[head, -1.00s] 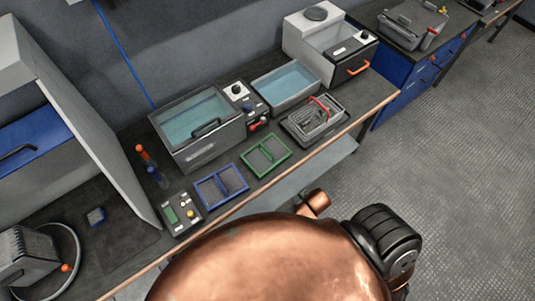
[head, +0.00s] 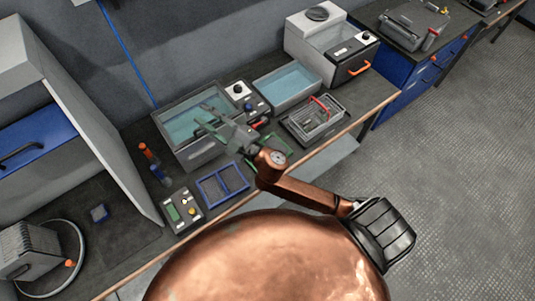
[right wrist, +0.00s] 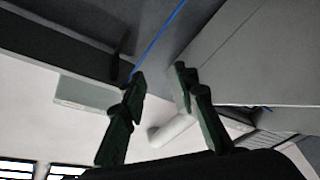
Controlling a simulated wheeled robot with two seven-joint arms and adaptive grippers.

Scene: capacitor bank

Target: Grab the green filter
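The green filter, a green-rimmed rectangular frame (head: 282,138), lies on the bench between the blue-framed filter (head: 222,184) and the wire basket. My right gripper and wrist hide most of it in the head view; only parts of its green edge show. My right gripper (head: 205,118) is above the bench, its fingers pointing left over the large water bath. In the right wrist view its two dark green fingers (right wrist: 160,75) are spread apart with nothing between them. My left gripper is not in view.
The large water bath (head: 168,146) stands behind the filters. A smaller bath (head: 262,86) and a wire basket with a red handle (head: 312,138) are to the right. A control box (head: 183,212) is at the left. The floor at the right is clear.

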